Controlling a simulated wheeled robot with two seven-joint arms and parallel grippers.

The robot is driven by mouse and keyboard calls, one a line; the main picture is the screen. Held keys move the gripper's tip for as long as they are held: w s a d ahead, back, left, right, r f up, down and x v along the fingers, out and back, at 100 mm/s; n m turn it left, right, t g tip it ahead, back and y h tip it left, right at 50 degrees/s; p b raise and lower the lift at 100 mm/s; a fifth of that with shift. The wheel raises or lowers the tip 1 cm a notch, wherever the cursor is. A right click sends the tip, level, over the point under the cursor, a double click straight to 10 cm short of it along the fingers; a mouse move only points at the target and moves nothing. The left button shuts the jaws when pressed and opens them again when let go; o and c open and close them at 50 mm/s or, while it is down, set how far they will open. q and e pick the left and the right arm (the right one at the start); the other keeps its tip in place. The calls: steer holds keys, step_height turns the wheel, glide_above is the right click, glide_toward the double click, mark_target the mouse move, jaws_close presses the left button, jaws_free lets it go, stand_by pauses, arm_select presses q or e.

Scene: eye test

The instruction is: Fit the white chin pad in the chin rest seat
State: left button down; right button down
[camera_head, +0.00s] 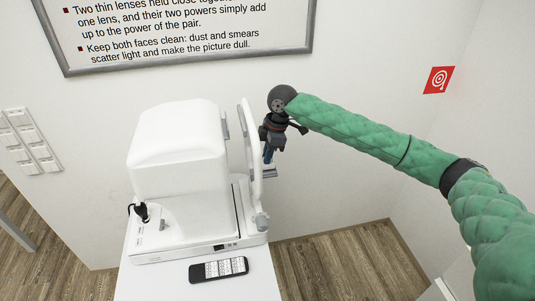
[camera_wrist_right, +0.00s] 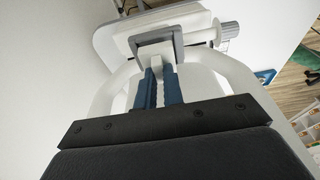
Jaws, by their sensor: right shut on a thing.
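My right gripper (camera_head: 268,156) reaches in from the right beside the white eye-test machine (camera_head: 182,155), close to its upright face frame (camera_head: 253,150). In the wrist view its blue fingers (camera_wrist_right: 159,90) are shut on the white chin pad (camera_wrist_right: 156,62), a narrow white piece showing between and just beyond the fingertips. The grey chin rest seat (camera_wrist_right: 177,43) is directly ahead of the pad; it also shows in the head view (camera_head: 270,173), below the fingers. The pad's far end overlaps the seat opening in the picture; I cannot tell whether it touches. My left gripper is not in view.
The machine stands on a white table (camera_head: 190,290). A dark remote (camera_head: 219,270) with pale keys lies in front of it. A black plug or cable (camera_head: 140,211) is at its left side. A wall poster (camera_head: 185,30) hangs behind. Space right of the table is clear.

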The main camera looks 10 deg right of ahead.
steer(key=shift+p, duration=0.3)
steer(key=shift+f, duration=0.55)
stand_by(0.9)
steer(key=c, duration=1.4)
jaws_free()
steer(key=shift+c, duration=0.2)
